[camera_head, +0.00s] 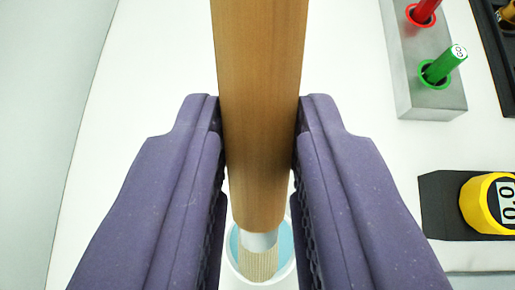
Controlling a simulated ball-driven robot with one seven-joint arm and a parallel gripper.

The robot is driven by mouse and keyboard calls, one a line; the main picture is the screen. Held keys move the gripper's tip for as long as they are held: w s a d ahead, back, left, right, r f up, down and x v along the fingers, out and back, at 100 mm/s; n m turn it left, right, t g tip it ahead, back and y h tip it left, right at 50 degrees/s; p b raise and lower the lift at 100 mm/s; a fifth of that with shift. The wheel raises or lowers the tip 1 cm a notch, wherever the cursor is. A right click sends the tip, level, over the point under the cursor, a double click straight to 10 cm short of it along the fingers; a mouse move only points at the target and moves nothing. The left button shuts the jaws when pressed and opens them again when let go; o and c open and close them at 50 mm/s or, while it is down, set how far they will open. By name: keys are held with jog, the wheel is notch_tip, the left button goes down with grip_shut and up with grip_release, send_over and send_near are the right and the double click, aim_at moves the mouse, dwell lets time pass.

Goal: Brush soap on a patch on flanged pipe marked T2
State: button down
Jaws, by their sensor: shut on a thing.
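My gripper (261,185), with purple fingers, is shut on the wooden handle of a brush (259,90). The handle runs from the top edge of the view down between the fingers. Below it are a pale collar and tan bristles (259,265). The bristles are over or in a small white-rimmed cup (291,268) with light blue soap (285,243) inside; I cannot tell how deep they reach. The fingers and the brush hide part of the cup. No flanged pipe and no T2 mark are in view.
A grey metal block (430,100) at the upper right holds a red piece (424,11) and a green piece marked "GO" (441,67). A yellow round gauge (485,205) reading "0.0" sits on a black base at the right. A dark tray (487,30) is at the top right corner. The white surface on the left is clear.

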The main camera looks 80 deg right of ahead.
aim_at(262, 238)
jog(key=shift+w+f+b, duration=0.1)
jog(key=shift+f+b, duration=0.4)
jog(key=shift+f, duration=2.45)
jog(key=shift+f+b, duration=0.75)
jog(key=shift+b, duration=0.1)
